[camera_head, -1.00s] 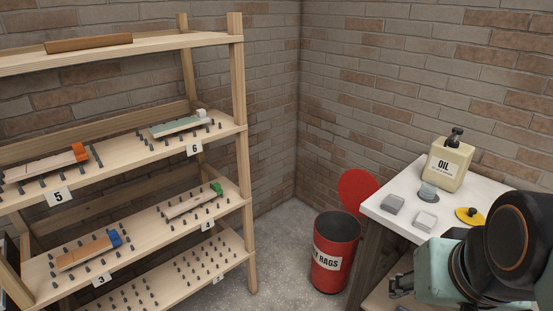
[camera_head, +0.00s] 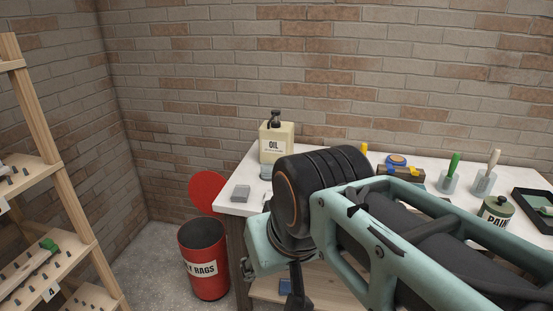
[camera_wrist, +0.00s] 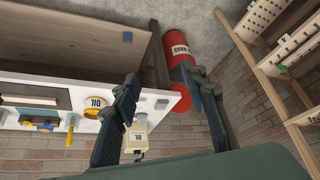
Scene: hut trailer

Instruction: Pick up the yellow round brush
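A yellow upright handle (camera_head: 364,147) shows behind my arm on the white worktop; it looks like the yellow round brush, but its lower part is hidden. In the wrist view a yellow handle (camera_wrist: 70,135) stands in a small clear holder, left of the oil bottle. My gripper (camera_wrist: 162,75) is open and empty, with its two dark fingers wide apart. In the head view its dark fingers (camera_head: 297,292) hang low at the table's front, well apart from the handle.
On the worktop (camera_head: 236,193) stand an oil bottle (camera_head: 277,142), grey block (camera_head: 240,193), green brush (camera_head: 454,166), white brush (camera_head: 493,160), paint can (camera_head: 496,210) and black tray (camera_head: 537,207). A red rag bin (camera_head: 204,262) and wooden shelves (camera_head: 75,215) are left.

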